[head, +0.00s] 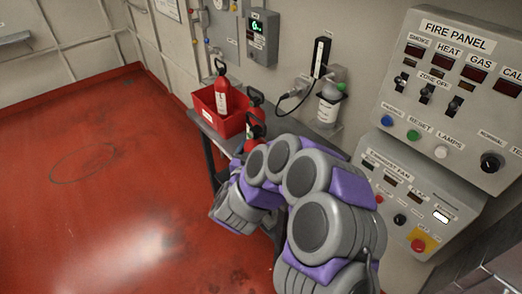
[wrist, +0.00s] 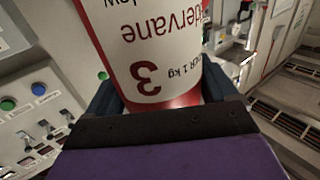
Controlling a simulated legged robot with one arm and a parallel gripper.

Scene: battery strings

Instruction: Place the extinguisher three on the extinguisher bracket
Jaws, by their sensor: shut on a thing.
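Extinguisher three (wrist: 150,50), a red cylinder with a white label and a large 3, fills the middle of the wrist view. Its lettering appears upside down there. My gripper (wrist: 162,95) is shut on it, with dark fingers on both sides of the body. In the head view my arm links hide the gripper and at least most of the held extinguisher. I cannot pick out the extinguisher bracket for certain; a dark upright fixture on a pale plate (head: 320,57) is on the wall behind my arm.
A red bin (head: 207,112) with a red extinguisher (head: 222,97) stands on a grey table at the wall. A green-capped bottle (head: 329,106) sits in a wall holder. The fire panel (head: 450,95) juts out at right. Red floor (head: 90,190) at left is clear.

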